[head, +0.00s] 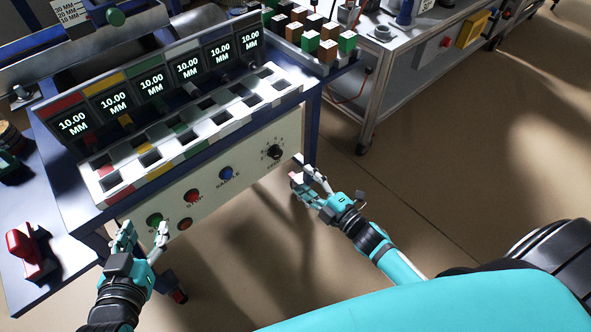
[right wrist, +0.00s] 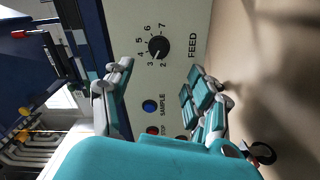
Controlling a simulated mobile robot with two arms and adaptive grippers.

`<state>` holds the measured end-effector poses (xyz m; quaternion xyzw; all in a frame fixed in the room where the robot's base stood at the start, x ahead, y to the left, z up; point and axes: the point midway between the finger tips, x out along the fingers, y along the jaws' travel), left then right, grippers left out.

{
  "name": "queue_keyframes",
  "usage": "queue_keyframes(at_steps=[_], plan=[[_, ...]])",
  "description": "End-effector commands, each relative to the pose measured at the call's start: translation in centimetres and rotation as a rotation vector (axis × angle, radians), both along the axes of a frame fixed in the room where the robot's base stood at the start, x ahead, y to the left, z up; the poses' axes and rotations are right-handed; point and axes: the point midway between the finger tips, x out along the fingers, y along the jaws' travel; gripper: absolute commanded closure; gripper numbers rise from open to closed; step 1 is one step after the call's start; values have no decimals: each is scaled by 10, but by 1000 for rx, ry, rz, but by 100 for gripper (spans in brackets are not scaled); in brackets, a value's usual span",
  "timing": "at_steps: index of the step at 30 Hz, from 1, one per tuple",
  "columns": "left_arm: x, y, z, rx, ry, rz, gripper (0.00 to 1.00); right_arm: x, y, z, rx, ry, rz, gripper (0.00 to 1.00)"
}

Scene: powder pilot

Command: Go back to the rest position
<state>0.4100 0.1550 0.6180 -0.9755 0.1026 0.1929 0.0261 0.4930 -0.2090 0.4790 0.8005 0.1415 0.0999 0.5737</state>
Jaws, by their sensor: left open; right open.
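My left gripper (head: 143,238) is open and empty in the head view, in front of the lower left of the machine's white front panel (head: 222,198), close to the green button (head: 154,220). My right gripper (head: 313,183) is open and empty, in front of the panel's right end, below and right of the black FEED knob (head: 273,151). In the right wrist view its fingers (right wrist: 165,95) stand apart, with the FEED knob (right wrist: 158,47) and blue SAMPLE button (right wrist: 150,106) seen between and beyond them. I see nothing held in either gripper.
The machine (head: 180,110) carries several displays reading 10.00 MM above a row of slots. Coloured blocks (head: 322,45) stand at its back right. A red-handled device (head: 25,248) sits at the left. A wheeled bench (head: 400,60) stands behind. The floor (head: 450,150) at the right is clear.

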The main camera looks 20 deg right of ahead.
Motion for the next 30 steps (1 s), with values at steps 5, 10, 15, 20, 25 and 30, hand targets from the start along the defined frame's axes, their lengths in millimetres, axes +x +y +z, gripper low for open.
queue_keyframes(at_steps=[5,10,15,20,25,30], plan=[[0,0,0,0,0,0,52,-10,-3,0,0,0,1,43],[0,0,0,0,0,0,52,-11,-4,0,0,-1,1,43],[0,0,0,0,0,0,52,-10,-4,0,0,-1,1,43],[0,0,0,0,0,0,52,-10,-3,0,0,-1,1,43],[0,0,0,0,-1,0,52,-8,2,16,95,45,-47,43],[0,0,0,0,-1,0,52,-14,16,59,408,211,-178,43]])
